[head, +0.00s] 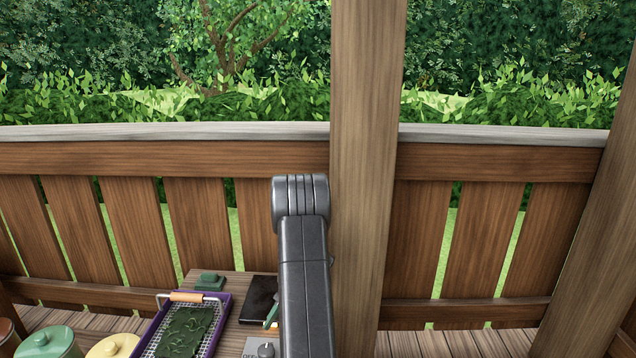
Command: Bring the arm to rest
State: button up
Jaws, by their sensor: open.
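The arm covers part of the wooden table's right side.
A wooden table (232,282) holds a purple-rimmed mesh tray (226,309) with dark green contents, a green block (209,281) and a dark slab (260,290). Lidded jars (48,345) stand left. A post (365,180) stands right.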

aim_at(267, 348)
jog(key=b+x, duration=0.1)
jog(key=x, duration=0.5)
jog(key=shift+s+a+f, duration=0.2)
jog(key=shift+a+f, duration=0.05)
jog(key=shift+f, duration=0.05)
jog(key=shift+r, duration=0.1)
